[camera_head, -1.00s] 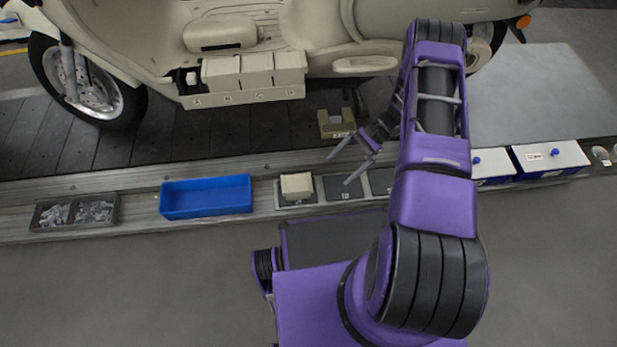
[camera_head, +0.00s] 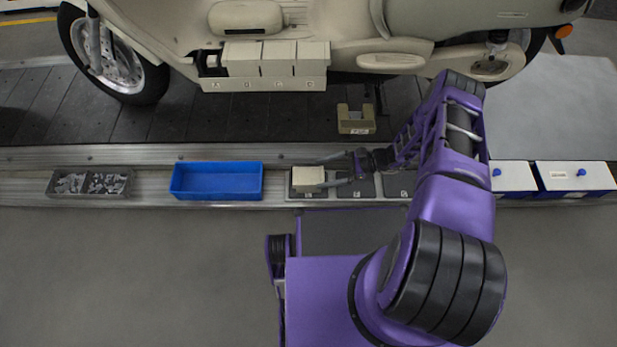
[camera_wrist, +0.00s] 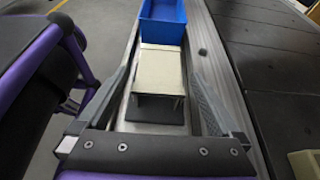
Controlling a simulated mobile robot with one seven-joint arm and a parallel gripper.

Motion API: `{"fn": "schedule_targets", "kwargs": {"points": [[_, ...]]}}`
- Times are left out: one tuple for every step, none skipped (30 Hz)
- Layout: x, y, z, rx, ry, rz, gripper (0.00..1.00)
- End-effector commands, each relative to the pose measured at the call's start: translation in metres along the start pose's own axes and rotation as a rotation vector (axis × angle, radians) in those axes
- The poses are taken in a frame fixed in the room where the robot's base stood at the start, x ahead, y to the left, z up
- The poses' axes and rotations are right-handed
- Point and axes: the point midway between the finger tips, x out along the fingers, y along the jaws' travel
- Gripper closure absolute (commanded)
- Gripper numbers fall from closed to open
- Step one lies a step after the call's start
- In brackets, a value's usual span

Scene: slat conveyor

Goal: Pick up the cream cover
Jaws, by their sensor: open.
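The cream cover (camera_head: 308,177) is a small boxy piece on a dark square pad (camera_head: 309,193) on the rail beside the conveyor. In the wrist view the cover (camera_wrist: 160,72) lies between my two spread fingers, with its near end toward the palm. My gripper (camera_head: 323,172) points left in the head view, its fingertips at the right part of the cover. The gripper is open, and in the wrist view (camera_wrist: 161,66) a gap seems to show beside the cover on each side. Whether a finger touches it, I cannot tell.
An empty blue bin (camera_head: 216,195) stands left of the cover, close ahead of the fingers. A grey bin (camera_head: 90,194) of metal parts is further left. A cream bracket (camera_head: 356,125) lies on the slats behind. The scooter (camera_head: 330,30) stands beyond. White-and-blue boxes (camera_head: 573,178) are at right.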

Motion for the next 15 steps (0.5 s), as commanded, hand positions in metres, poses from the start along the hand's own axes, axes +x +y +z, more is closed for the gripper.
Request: {"fn": "schedule_targets", "kwargs": {"points": [[0.005,0.0,0.0,0.0,0.0,0.0,0.0],[0.006,0.0,0.0,0.0,0.001,-0.001,0.0],[0.008,0.0,0.0,0.0,0.001,-0.001,0.0],[0.009,0.0,0.0,0.0,0.001,-0.001,0.0],[0.01,0.0,-0.001,0.0,0.001,-0.001,0.0],[0.012,0.0,-0.001,0.0,0.001,-0.001,0.0],[0.014,0.0,-0.002,0.0,0.001,0.0,0.0],[0.017,0.0,-0.002,0.0,0.0,0.001,0.0],[0.021,0.001,-0.004,0.0,0.0,0.002,0.0],[0.025,0.001,-0.004,0.0,0.0,0.002,0.0],[0.029,0.001,-0.006,0.001,0.0,0.002,0.0],[0.036,0.001,-0.007,0.001,0.0,0.003,0.0],[0.041,0.002,-0.008,0.001,0.0,0.004,0.0],[0.045,0.001,-0.008,0.0,0.0,0.003,0.0],[0.051,0.001,-0.008,0.0,0.0,0.002,0.0]]}}
